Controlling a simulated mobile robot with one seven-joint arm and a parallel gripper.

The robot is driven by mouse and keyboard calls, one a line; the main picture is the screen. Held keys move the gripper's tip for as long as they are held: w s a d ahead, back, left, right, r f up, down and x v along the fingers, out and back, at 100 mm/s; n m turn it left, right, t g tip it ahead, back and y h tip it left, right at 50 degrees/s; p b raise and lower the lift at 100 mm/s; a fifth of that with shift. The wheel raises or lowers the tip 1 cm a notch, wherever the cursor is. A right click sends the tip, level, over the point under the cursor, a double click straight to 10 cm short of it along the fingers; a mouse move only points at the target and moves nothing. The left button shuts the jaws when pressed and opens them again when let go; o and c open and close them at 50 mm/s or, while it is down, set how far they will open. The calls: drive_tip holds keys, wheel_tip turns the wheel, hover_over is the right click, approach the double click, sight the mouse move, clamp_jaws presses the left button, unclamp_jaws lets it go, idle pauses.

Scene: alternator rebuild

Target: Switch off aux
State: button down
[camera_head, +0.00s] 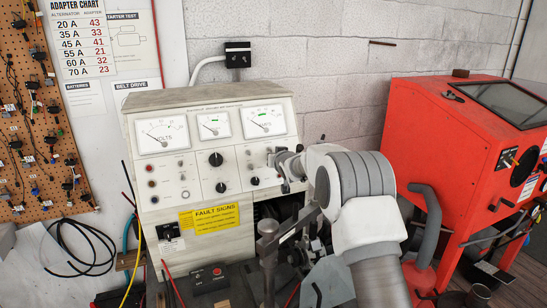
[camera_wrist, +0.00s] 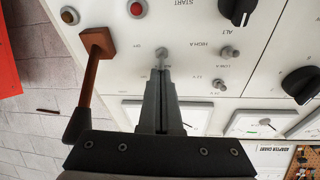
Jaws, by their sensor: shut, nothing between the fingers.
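The test bench panel (camera_head: 225,160) is white, with meters, knobs and small switches. In the wrist view, a small metal toggle switch (camera_wrist: 161,56) stands on the panel directly beyond my fingertips, with a small "OFF" label beside it. I cannot read an "aux" label or tell the toggle's position. My gripper (camera_wrist: 160,78) is shut and empty, its tips at or very close to this toggle; I cannot tell if they touch. In the head view my gripper (camera_head: 284,163) is at the panel's right end, and my wrist hides part of that area.
A brown lever with a black grip (camera_wrist: 95,60) sticks out close beside my fingers. Other toggles (camera_wrist: 229,51), a black knob (camera_wrist: 238,10) and a red button or lamp (camera_wrist: 137,8) are nearby. A red cabinet (camera_head: 430,150) stands at the right.

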drive_tip(key=shift+f+b, duration=0.25)
drive_tip(key=shift+b, duration=0.35)
drive_tip(key=shift+s+d+t+y+b, duration=0.15)
drive_tip(key=shift+t+b, duration=0.15)
drive_tip(key=shift+b, duration=0.85)
drive_tip(key=shift+s+a+t+y+b, duration=0.15)
drive_tip(key=shift+t+b, duration=0.15)
drive_tip(key=shift+b, duration=0.85)
drive_tip(key=shift+s+d+f+b, duration=0.2)
drive_tip(key=shift+f+b, duration=0.15)
drive_tip(key=shift+b, duration=1.3)
drive_tip(key=shift+d+f+b, duration=0.1)
drive_tip(key=shift+f+b, duration=0.15)
drive_tip(key=shift+b, duration=0.5)
drive_tip(key=shift+r, duration=0.25)
drive_tip(key=shift+r+p, duration=0.1)
drive_tip(key=shift+p, duration=0.3)
drive_tip(key=shift+r, duration=0.1)
drive_tip(key=p, duration=0.1)
drive_tip(key=r+p, duration=0.1)
drive_tip(key=p, duration=0.1)
drive_tip(key=shift+w+a+p, duration=0.2)
drive_tip(key=shift+p, duration=0.65)
